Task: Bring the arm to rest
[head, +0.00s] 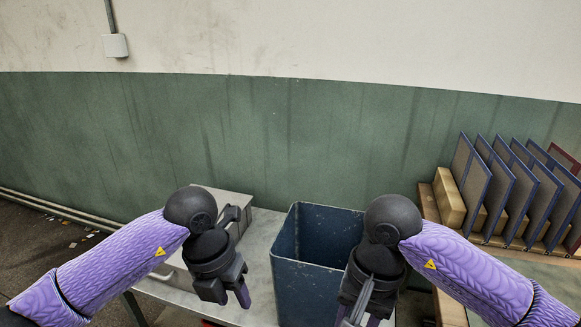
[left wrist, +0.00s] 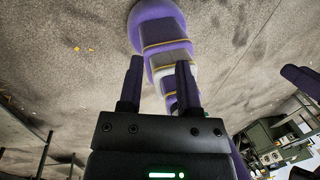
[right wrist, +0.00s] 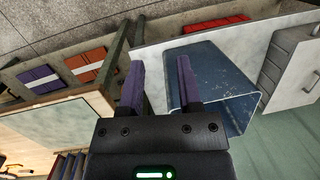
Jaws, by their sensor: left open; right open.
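My left gripper (head: 235,292) hangs above the light table, left of the blue bin, in the head view. In the left wrist view its two fingers (left wrist: 160,80) stand apart with nothing between them, over the grey floor. My right gripper (head: 360,315) is in front of the bin's right side and hides part of it. In the right wrist view its fingers (right wrist: 158,82) are apart and empty, with the bin behind the right finger. Both forearms come in low from the sides, and both grippers point down.
The open blue bin (head: 305,292) stands on the light table (head: 262,235); it also shows in the right wrist view (right wrist: 212,78). A grey box (head: 232,200) stands behind my left gripper. Several grey boards (head: 469,170) stand upright in a wooden rack at right. A green wall is behind.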

